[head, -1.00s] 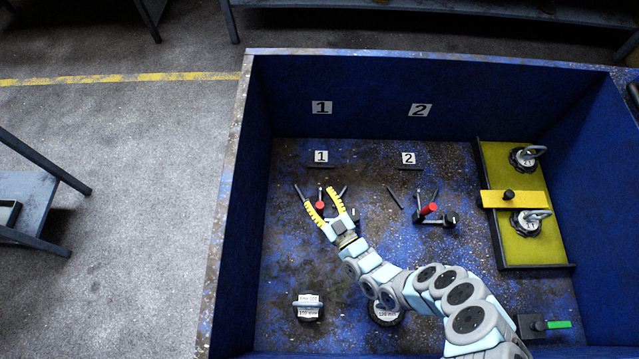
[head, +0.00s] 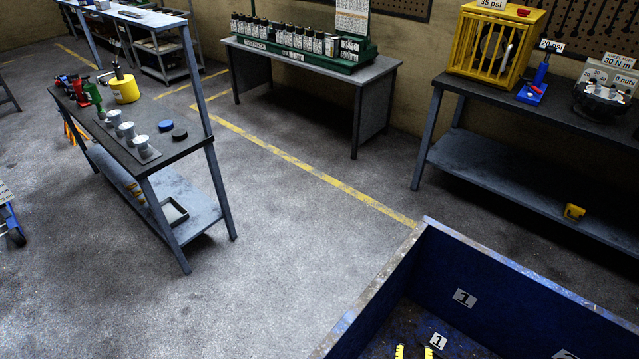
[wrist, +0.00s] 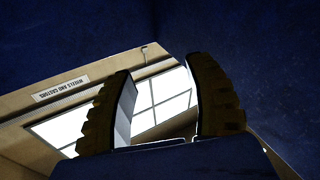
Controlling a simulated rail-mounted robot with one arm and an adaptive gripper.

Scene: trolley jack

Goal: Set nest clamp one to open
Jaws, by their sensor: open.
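Nest clamp one is not clearly in view; the head view cuts off just below its place. The yellow fingertips of my gripper (head: 414,352) show at the bottom edge, just below and left of the floor label. In the wrist view my gripper (wrist: 160,70) has its two ridged fingers apart, with nothing between them. Whether a finger touches the clamp is hidden.
The bin's rim (head: 425,226) rises around the work area. A grey bench with cylinders (head: 150,145) stands at left, a bench with a green rack (head: 300,50) behind, and a bench with a yellow cage (head: 490,45) at right. The floor between is clear.

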